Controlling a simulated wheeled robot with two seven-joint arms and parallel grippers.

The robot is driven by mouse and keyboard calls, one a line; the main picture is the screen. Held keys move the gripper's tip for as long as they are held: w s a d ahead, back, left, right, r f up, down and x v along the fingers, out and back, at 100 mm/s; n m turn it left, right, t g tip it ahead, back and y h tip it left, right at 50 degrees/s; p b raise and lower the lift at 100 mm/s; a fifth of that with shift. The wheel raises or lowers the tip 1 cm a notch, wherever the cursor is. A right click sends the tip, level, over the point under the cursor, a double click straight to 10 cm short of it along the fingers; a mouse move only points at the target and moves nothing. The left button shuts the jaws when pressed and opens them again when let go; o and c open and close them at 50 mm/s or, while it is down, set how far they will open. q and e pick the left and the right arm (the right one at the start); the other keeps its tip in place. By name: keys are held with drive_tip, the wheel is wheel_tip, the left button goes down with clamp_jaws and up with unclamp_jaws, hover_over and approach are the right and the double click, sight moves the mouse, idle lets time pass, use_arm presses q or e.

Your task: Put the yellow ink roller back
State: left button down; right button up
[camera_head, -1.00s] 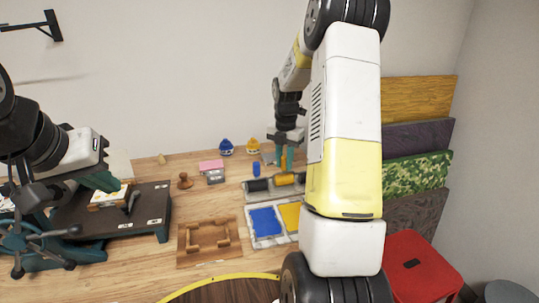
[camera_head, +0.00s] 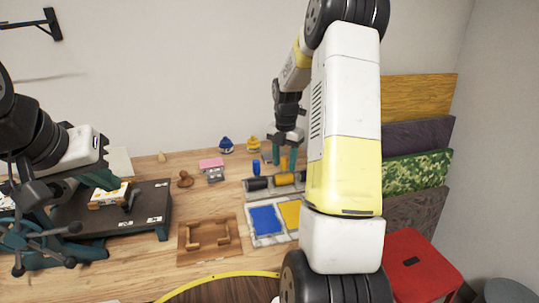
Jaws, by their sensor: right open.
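The yellow ink roller (camera_head: 285,179) lies in the right part of the grey roller rest (camera_head: 270,193). Its yellow handle (camera_head: 284,163) points up. My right gripper (camera_head: 284,164) is over the rest, with its teal fingers spread on either side of this handle. A black roller (camera_head: 257,184) with a blue handle (camera_head: 257,168) sits in the left part of the same rest. My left gripper (camera_head: 100,180) is at the far left, above the dark press bed; its jaw opening cannot be made out.
An ink tray with blue and yellow pads (camera_head: 250,239) stands in front of the rest. A wooden frame (camera_head: 193,253) lies to its left. Blue (camera_head: 226,145) and yellow (camera_head: 253,145) ink pots stand behind. A red stool (camera_head: 418,262) is at the right.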

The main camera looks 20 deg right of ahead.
wheel_tip(320, 180, up, 13)
drive_tip(key=s+a+r+m+t, duration=0.1)
drive_tip(key=s+a+r+m, duration=0.3)
drive_tip(key=s+r+m, duration=0.1)
drive_tip(key=s+a+r+m+t+y, duration=0.1)
drive_tip(key=s+a+m, duration=0.4)
drive_tip(key=s+m, duration=0.5)
drive_tip(key=s+a+r+m+t+y, duration=0.1)
drive_tip(key=s+a+m+t, duration=0.3)
drive_tip(key=s+m, duration=0.6)
drive_tip(key=shift+s+a+r+m, duration=0.35)
drive_tip(key=shift+a+r+m, duration=0.05)
drive_tip(key=shift+a+r, duration=0.15)
